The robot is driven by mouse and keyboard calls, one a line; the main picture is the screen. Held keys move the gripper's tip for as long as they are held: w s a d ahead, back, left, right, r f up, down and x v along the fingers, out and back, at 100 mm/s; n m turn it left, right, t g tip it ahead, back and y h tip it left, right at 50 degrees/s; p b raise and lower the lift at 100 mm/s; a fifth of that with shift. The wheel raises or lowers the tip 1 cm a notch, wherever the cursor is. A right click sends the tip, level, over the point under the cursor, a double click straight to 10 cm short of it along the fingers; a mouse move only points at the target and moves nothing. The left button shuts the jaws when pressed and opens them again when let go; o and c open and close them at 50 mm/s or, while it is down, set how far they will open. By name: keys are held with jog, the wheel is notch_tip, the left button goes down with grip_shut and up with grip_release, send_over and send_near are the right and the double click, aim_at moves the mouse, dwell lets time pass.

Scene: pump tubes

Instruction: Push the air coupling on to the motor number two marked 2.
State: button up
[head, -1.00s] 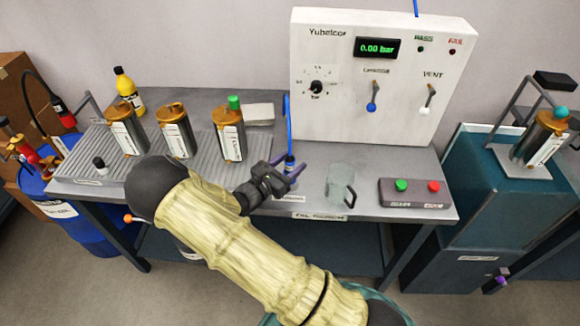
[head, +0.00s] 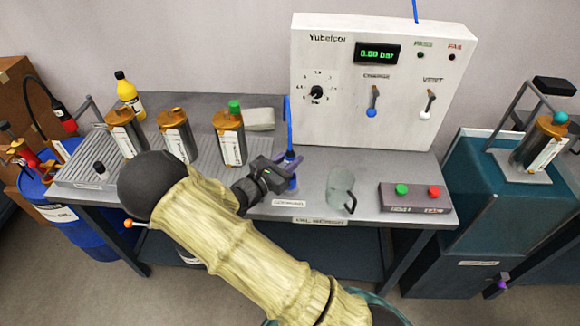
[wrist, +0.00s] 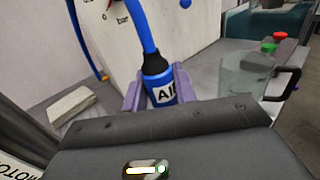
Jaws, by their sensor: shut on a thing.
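The air coupling, a blue cylinder marked AIR with a black collar and blue hose, shows in the wrist view (wrist: 161,88). My gripper (head: 289,172) is shut on it, with a purple finger on each side; the gripper also shows in the wrist view (wrist: 160,92). Three steel motors with orange-brown caps stand at the bench's left: a left one (head: 127,138), a middle one (head: 178,139) and a right one with a green top (head: 231,144). I cannot read which is marked 2.
A ribbed tray (head: 82,170) lies under the motors. Behind my gripper stands the white test panel (head: 330,122) reading 0.00 bar. A clear jug (head: 341,187) and a button box (head: 415,197) are to the right. A pale block (head: 260,118) lies behind.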

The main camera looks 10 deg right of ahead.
notch_tip(320, 180, up, 6)
jog(key=shift+r, duration=0.1)
dwell(0.6)
